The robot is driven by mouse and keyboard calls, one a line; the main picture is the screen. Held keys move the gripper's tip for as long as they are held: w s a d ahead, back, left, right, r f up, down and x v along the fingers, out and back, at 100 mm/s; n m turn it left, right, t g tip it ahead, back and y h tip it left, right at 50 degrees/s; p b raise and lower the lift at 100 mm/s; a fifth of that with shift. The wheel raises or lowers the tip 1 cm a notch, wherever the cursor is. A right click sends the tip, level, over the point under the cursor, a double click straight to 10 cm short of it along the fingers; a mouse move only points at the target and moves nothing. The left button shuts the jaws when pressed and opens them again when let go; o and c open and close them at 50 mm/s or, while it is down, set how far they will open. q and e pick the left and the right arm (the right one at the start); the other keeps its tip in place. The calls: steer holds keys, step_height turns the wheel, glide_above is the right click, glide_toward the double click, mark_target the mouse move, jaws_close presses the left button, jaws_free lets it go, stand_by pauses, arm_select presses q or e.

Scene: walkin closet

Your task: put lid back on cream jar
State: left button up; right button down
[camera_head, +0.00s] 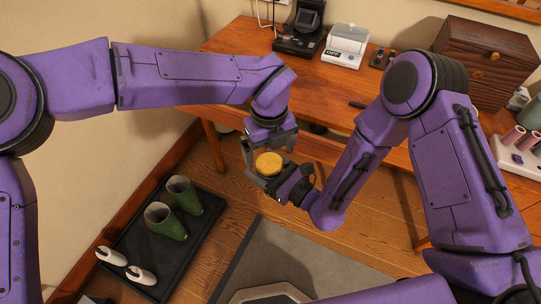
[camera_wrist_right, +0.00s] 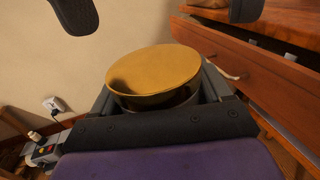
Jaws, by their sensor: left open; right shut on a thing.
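A round gold lid (camera_head: 269,162) shows in the head view between my two grippers. In the right wrist view the gold lid (camera_wrist_right: 155,70) lies on top of a greyish jar (camera_wrist_right: 160,103), of which only a narrow band shows. Whether the lid is fully seated cannot be told. My right gripper (camera_head: 270,174) is shut on the jar, its fingers on either side. My left gripper (camera_head: 266,150) points down above the lid, open, fingers spread wide. Its two dark fingertips show apart from the lid at the top of the right wrist view.
A black tray (camera_head: 190,245) with green boots (camera_head: 165,221) and white shoes lies on the floor, lower left.

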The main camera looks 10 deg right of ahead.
mark_target(270, 163)
arm_select(q)
steer(key=shift+r, duration=0.4)
step_height(270, 163, up, 3)
steer(key=n, duration=0.2)
steer(key=shift+n, duration=0.4)
steer(key=shift+s+r+n, duration=0.1)
steer(key=shift+r+n, duration=0.15)
steer(key=shift+n, duration=0.05)
steer(key=shift+f, duration=0.1)
step_height(270, 163, down, 8)
steer(key=shift+r, duration=0.1)
